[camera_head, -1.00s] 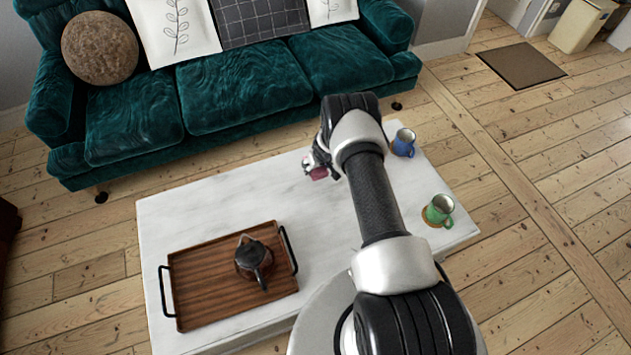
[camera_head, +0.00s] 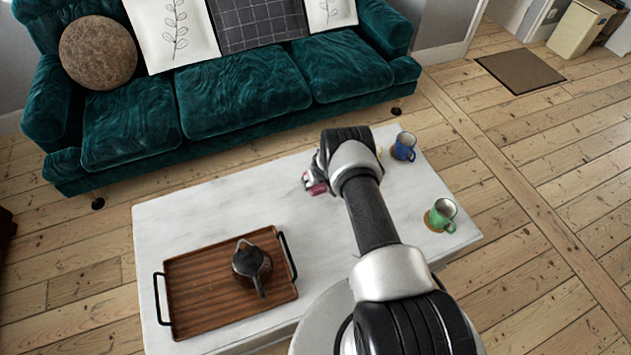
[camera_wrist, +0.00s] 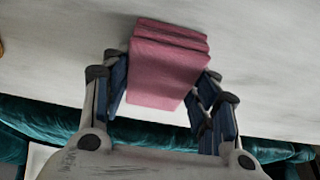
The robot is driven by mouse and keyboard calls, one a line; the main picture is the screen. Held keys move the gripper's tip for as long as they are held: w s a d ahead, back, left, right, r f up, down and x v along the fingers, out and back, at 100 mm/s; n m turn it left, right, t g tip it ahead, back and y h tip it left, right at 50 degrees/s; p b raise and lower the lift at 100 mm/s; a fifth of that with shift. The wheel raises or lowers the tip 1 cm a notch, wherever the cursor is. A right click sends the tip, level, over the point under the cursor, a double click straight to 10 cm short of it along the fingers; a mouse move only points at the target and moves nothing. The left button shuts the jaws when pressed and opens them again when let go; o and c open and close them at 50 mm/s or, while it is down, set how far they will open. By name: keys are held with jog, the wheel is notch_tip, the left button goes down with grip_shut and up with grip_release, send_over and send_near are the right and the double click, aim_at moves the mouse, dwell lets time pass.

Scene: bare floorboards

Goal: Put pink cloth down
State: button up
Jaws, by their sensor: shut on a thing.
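The pink cloth (camera_wrist: 168,62) is a folded stack between my gripper's fingers in the wrist view. It also shows as a small pink patch in the head view (camera_head: 318,188). My gripper (camera_wrist: 160,90) is shut on the cloth. In the head view my gripper (camera_head: 313,182) is low over the white marble table (camera_head: 230,210), near its far edge. I cannot tell whether the cloth touches the tabletop.
A wooden tray (camera_head: 195,285) with a dark teapot (camera_head: 252,265) stands at the table's left. A blue mug (camera_head: 404,147) and a green mug (camera_head: 441,215) stand at the right. A teal sofa (camera_head: 240,90) is behind. The tabletop left of my gripper is clear.

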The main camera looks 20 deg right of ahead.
jog(key=shift+s+f, duration=0.25)
jog(key=shift+f, duration=0.15)
jog(key=o, duration=0.6)
jog(key=shift+o, duration=1.4)
jog(key=shift+f, duration=0.3)
jog(key=shift+o, duration=0.7)
jog(key=shift+r, duration=0.1)
